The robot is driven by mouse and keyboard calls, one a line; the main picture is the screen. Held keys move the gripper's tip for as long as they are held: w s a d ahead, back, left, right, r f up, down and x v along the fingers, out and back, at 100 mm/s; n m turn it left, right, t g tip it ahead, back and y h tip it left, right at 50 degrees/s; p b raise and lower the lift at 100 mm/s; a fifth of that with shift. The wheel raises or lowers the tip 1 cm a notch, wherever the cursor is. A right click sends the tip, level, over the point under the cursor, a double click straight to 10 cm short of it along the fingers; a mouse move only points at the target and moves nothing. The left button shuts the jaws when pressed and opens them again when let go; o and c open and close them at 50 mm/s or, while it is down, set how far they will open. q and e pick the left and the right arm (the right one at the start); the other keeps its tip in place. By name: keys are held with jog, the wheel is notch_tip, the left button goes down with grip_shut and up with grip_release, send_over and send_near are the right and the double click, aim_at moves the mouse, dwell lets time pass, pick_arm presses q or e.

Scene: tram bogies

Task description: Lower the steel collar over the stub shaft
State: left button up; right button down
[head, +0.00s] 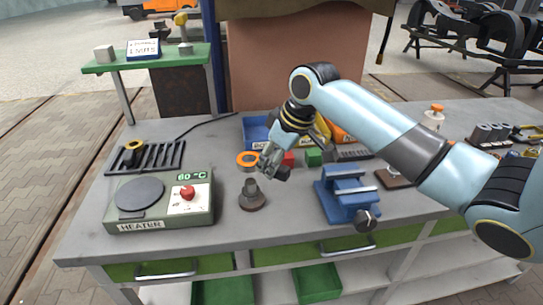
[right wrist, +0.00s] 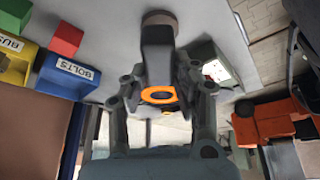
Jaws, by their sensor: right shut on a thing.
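The steel collar (head: 248,159) shows as an orange ring in the head view, just left of the tips of my right gripper (head: 269,168). My right gripper is shut on it and comes in tilted from the upper right. The dark stub shaft (head: 251,195) stands upright on its wide round base on the bench. The collar hangs above the shaft top, with a small gap seen in the head view. In the right wrist view the collar (right wrist: 158,95) lies between the fingers, close to the end of the dark shaft (right wrist: 157,55). My left gripper is out of view.
A heater (head: 160,203) with a red knob stands left of the shaft. A blue vise (head: 345,195) stands to its right. Red and green blocks (head: 313,157) and labelled bins (head: 256,130) sit behind. A slotted dark rack (head: 150,158) lies at the back left.

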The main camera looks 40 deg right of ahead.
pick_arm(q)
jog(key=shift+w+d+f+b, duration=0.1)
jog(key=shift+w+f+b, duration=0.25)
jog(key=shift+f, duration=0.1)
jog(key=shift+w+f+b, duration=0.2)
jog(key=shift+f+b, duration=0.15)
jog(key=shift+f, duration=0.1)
pick_arm(e)
jog(key=shift+f, duration=1.8)
pick_arm(q)
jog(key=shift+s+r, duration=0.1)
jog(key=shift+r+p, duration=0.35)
jog(key=shift+p, duration=0.1)
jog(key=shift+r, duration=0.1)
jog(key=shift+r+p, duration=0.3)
jog(key=shift+p, duration=0.1)
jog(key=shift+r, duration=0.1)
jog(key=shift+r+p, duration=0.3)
jog(key=shift+p, duration=0.1)
